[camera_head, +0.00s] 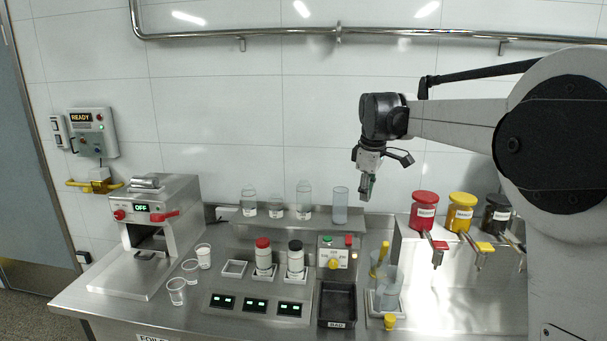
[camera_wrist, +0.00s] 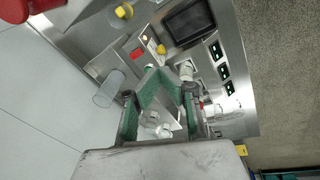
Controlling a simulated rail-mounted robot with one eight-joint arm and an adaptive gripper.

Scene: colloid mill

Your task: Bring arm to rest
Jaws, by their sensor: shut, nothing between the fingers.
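My gripper (camera_head: 366,192) hangs in the air above the back of the steel bench, with its fingers pointing down. It is shut and holds nothing. In the wrist view its green-padded fingers (camera_wrist: 166,78) come together at their tips. My arm reaches in from the right side of the head view. A clear cylinder (camera_head: 340,206) stands on the rear shelf to the left of and below the gripper; it also shows in the wrist view (camera_wrist: 109,88), left of the fingers. No object touches the gripper.
Red (camera_head: 424,212), yellow (camera_head: 460,212) and black (camera_head: 496,213) jars stand at right. Several bottles line the shelf (camera_head: 277,225). A black tray (camera_head: 337,304) sits at the front. A machine marked OFF (camera_head: 160,215) stands at left. A pipe (camera_head: 270,33) runs along the wall.

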